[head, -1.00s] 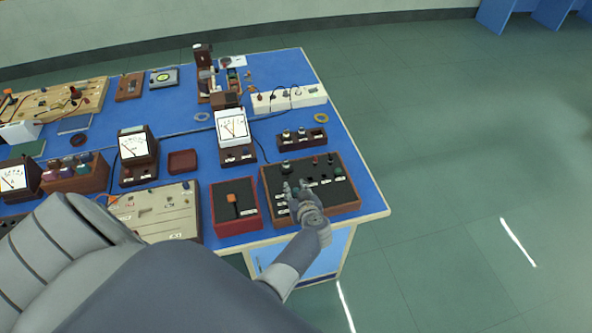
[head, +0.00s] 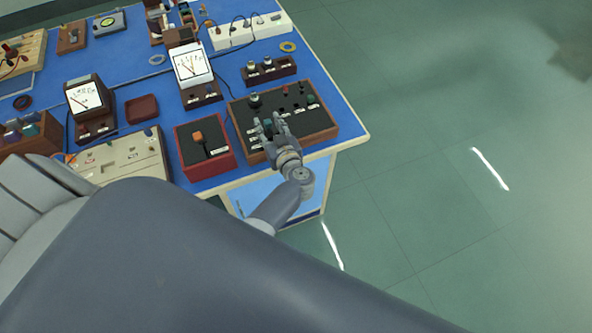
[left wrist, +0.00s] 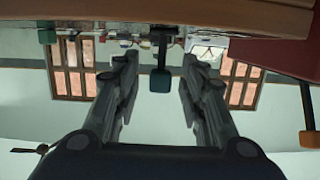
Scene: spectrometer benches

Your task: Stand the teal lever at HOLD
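The teal lever (left wrist: 160,79) shows in the left wrist view as a dark teal block on a short dark shaft. That view looks upside down, with the lever hanging straight from the panel edge at the top. My left gripper (left wrist: 160,95) is open, one finger on each side of the lever, with visible gaps on both sides. In the head view my left gripper (head: 270,123) is over the front left part of the wood-framed black panel (head: 326,131). There its fingers mostly hide the lever. The HOLD label cannot be read. My right gripper is not in view.
A red box (head: 226,163) with an orange-topped lever (head: 198,137) stands just left of the panel; the orange knob (left wrist: 309,138) also shows in the wrist view. Other small knobs stand on the panel. A white meter (head: 190,66) stands behind. Open floor lies to the right.

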